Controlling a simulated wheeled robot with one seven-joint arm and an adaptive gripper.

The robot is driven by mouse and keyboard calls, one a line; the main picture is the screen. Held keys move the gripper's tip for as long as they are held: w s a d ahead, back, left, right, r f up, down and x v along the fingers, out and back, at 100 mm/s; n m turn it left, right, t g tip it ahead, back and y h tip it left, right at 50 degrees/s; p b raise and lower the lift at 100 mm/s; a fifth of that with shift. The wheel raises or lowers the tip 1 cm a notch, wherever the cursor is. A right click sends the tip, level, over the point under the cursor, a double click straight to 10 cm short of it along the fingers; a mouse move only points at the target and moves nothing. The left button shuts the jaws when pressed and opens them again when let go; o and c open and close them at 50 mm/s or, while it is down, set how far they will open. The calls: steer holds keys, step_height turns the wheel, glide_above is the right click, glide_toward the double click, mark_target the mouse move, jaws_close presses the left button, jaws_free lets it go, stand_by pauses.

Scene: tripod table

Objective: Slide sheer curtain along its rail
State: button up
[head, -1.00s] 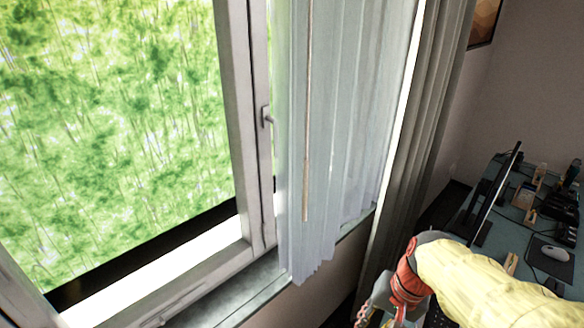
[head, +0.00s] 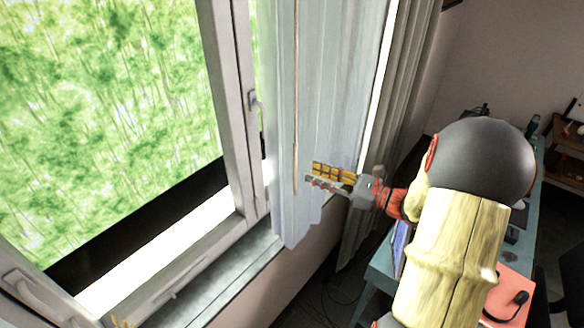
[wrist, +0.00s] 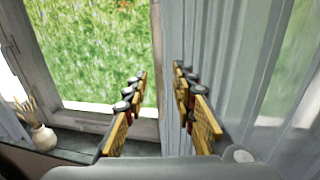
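The white sheer curtain (head: 335,70) hangs bunched at the right side of the window, with a thin brown wand (head: 296,110) hanging along its left part. My gripper (head: 312,174) is in front of the curtain's lower half in the head view, its yellow-padded fingers pointing left, their tips close to the wand. In the wrist view my gripper (wrist: 160,100) has its two fingers spread apart. The curtain (wrist: 215,45) there lies beyond the right finger, and its left edge shows in the gap. I see nothing clamped between the fingers. Whether a finger touches the cloth is unclear. The rail is out of view.
A window frame with a handle (head: 254,103) stands left of the curtain, above a sill (head: 215,275). A grey drape (head: 405,75) hangs to the right. A desk (head: 380,265) stands at right. A small vase (wrist: 43,137) shows on the sill in the wrist view.

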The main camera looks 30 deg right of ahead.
mark_target(295, 168)
steer(key=x, duration=0.7)
steer(key=shift+a, duration=0.15)
steer(key=shift+c, duration=0.7)
jaws_close()
